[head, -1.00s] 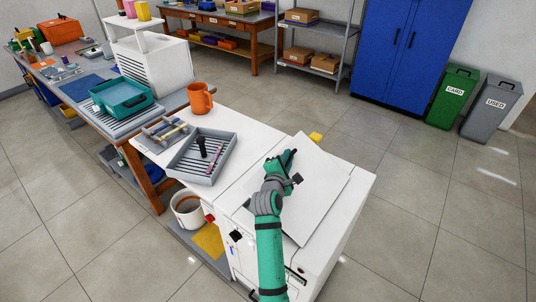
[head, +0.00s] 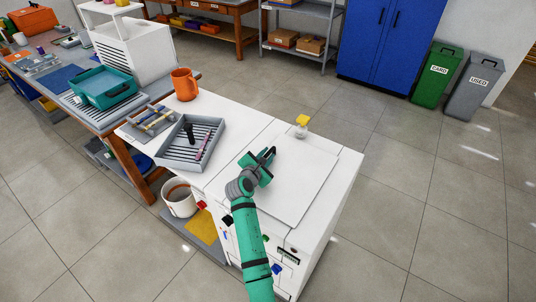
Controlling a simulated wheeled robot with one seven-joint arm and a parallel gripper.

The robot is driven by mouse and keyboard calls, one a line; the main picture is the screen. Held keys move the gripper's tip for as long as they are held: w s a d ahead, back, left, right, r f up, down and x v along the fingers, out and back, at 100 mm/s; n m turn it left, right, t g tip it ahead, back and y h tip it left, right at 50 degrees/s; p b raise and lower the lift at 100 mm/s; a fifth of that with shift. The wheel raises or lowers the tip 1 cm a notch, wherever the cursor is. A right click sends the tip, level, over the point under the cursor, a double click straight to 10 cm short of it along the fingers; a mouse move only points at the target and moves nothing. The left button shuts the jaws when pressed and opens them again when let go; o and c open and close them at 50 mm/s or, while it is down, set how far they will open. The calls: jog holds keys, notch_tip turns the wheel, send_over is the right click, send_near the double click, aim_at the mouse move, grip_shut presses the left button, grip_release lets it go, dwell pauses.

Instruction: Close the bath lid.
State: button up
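The bath lid (head: 305,180) is a flat white panel on top of a white cabinet (head: 345,185) at the front of the bench. It looks level with the cabinet top, lying down over it; any thin gap under its edges is too small to tell. My gripper (head: 268,155) is over the lid's left part, its dark fingers close to or touching the panel. Nothing shows held between the fingers, but their spacing is unclear. The bath's inside is hidden beneath the lid.
A yellow-topped bottle (head: 301,126) stands behind the lid. Left are a grey ribbed tray (head: 180,158) with tools, an orange mug (head: 184,84) and a teal tray (head: 105,88). A white bucket (head: 178,198) sits below. Floor to the right is clear.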

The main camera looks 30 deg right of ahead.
jog(key=shift+o, duration=0.5)
jog(key=shift+a, duration=0.1)
jog(key=v, duration=1)
jog(key=shift+s+a+r, duration=0.1)
jog(key=shift+s+a, duration=0.15)
jog(key=shift+s, duration=0.05)
